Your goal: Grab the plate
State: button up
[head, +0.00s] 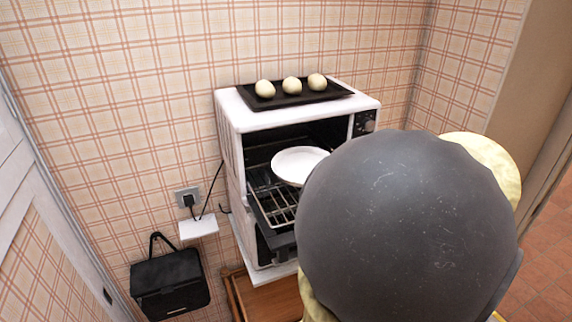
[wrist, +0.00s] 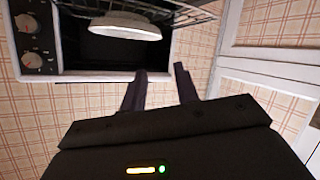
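A white round plate (head: 297,164) sits on the pulled-out wire rack (head: 272,200) of a small white toaster oven (head: 235,112) with its front open. In the wrist view the plate (wrist: 125,27) shows near the top, just past my fingertips, with the rack (wrist: 185,14) beside it. My gripper (wrist: 160,72) is open and empty, its two dark fingers apart and pointing toward the oven, not touching the plate. In the head view, my arm's dark rounded part hides my gripper and the lower right of the oven.
A black tray (head: 325,97) with three pale dough balls (head: 291,85) lies on the oven top. Oven knobs (wrist: 28,42) are close by in the wrist view. A black bag (head: 170,285) hangs at lower left, near a wall socket (head: 187,198) with a cord.

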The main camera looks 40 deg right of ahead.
jog(key=p+x, duration=0.2)
jog(key=x, duration=1)
jog(key=shift+p, duration=0.4)
jog(key=shift+w+a+f+p, duration=0.1)
jog(key=shift+w+f+p, duration=0.05)
jog(key=shift+w+p, duration=0.2)
jog(key=p+x, duration=0.1)
jog(key=x, duration=0.3)
jog(key=shift+w+f, duration=0.2)
jog(key=shift+w, duration=0.05)
jog(key=shift+s, duration=0.1)
jog(key=shift+c, duration=0.2)
grip_shut()
